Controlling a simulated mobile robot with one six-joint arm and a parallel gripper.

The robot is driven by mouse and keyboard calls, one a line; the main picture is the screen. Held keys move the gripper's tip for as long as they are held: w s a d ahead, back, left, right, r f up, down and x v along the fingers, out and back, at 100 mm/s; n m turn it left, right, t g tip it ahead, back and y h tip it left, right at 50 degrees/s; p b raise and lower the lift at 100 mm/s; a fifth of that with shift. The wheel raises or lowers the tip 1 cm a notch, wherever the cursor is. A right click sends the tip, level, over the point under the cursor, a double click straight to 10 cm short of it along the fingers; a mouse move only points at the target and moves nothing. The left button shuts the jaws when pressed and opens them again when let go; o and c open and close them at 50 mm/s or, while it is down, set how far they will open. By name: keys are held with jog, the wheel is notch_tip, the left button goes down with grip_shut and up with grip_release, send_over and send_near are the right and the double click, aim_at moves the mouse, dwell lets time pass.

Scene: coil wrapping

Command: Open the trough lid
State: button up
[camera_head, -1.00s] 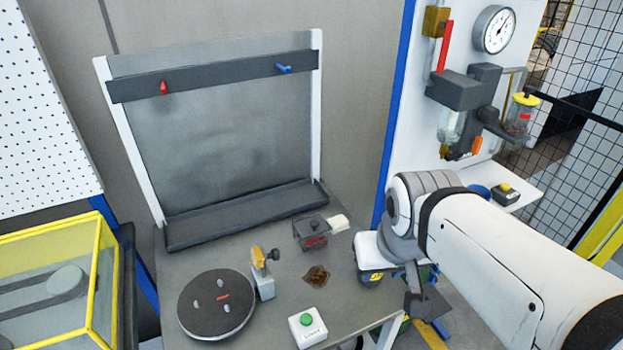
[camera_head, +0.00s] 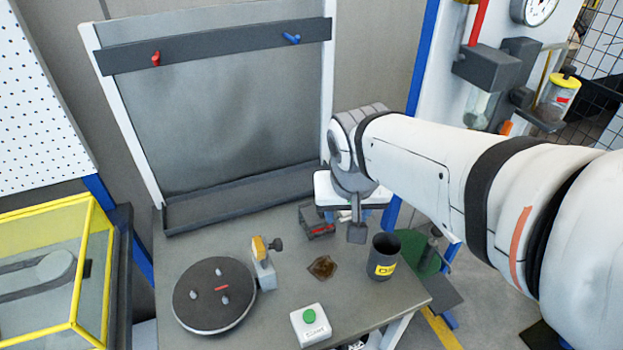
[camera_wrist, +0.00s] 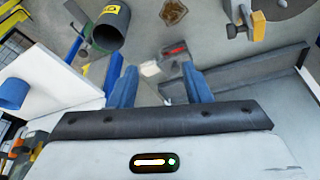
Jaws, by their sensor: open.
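A small dark box with a red label, which I take to be the trough (camera_head: 314,222), stands on the grey table in front of the back panel's ledge. It also shows beyond my fingers in the wrist view (camera_wrist: 175,52), with a pale block-like handle (camera_wrist: 150,68) beside it. My gripper (camera_wrist: 152,75) is open, its two blue fingers apart with nothing clearly between them. In the head view my wrist hides part of the box's right side and most of my fingers. I cannot tell whether a finger touches the handle. The lid looks closed, but this is partly hidden.
A dark cup with a yellow label (camera_head: 384,258) stands just right of my wrist. A brown patch (camera_head: 322,267), a yellow-handled clamp (camera_head: 262,262), a round dark turntable (camera_head: 214,294) and a green-button box (camera_head: 310,325) lie nearer. A backboard (camera_head: 220,120) rises behind.

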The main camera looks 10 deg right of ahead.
jog(key=w+f+m+b, duration=0.1)
jog(key=w+f, duration=0.4)
jog(key=w+f+m+h+b, duration=0.1)
jog(key=w+f+m+b, duration=0.1)
jog(key=w+f, duration=0.4)
jog(key=w+f+m+b, duration=0.2)
jog(key=w+f, duration=0.3)
jog(key=w, duration=0.1)
jog(key=shift+w+a+f+h, duration=0.15)
jog(key=shift+a+f+h, duration=0.15)
jog(key=shift+c, duration=0.3)
grip_shut()
